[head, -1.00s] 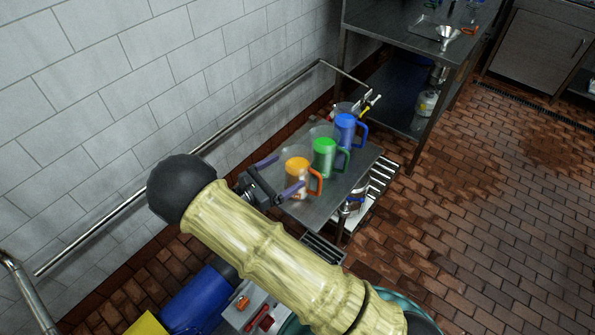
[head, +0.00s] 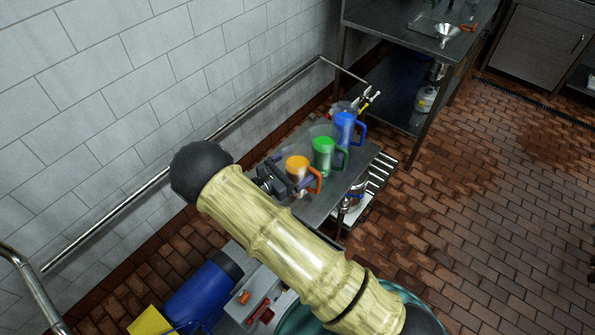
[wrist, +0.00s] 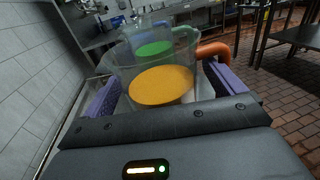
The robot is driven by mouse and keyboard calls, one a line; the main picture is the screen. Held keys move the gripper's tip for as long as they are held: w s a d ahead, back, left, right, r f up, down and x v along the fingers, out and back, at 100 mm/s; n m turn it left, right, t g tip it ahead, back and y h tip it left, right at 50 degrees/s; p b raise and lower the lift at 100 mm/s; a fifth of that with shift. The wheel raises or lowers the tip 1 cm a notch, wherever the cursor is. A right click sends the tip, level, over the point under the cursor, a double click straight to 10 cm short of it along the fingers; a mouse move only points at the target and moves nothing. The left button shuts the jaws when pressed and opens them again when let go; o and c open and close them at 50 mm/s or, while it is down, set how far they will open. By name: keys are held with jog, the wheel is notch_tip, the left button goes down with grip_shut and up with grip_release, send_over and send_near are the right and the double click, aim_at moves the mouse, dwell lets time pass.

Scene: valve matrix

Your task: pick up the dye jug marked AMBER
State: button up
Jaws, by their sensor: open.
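The jug with amber-orange dye (head: 297,164) is clear with an orange handle. It stands upright at the near end of a row of jugs on a small metal table (head: 322,206). No lettering on it is readable. My gripper (head: 291,172) is open at this jug, partly hidden by my arm in the head view. In the wrist view the jug (wrist: 162,86) shows between the two purple fingers, with its handle (wrist: 213,50) beyond the right finger. I cannot tell whether either finger touches it.
A green jug (head: 323,151) stands just behind the amber one, and a blue jug (head: 344,128) behind that. A wall rail (head: 255,107) runs along the tiled wall. A tall metal shelf (head: 385,90) stands behind the table. The brick floor to the right is open.

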jog(key=shift+r, duration=0.1)
jog(key=c, duration=1.4)
jog(key=shift+c, duration=0.2)
notch_tip(320, 180, up, 10)
jog(key=shift+b, duration=1.15)
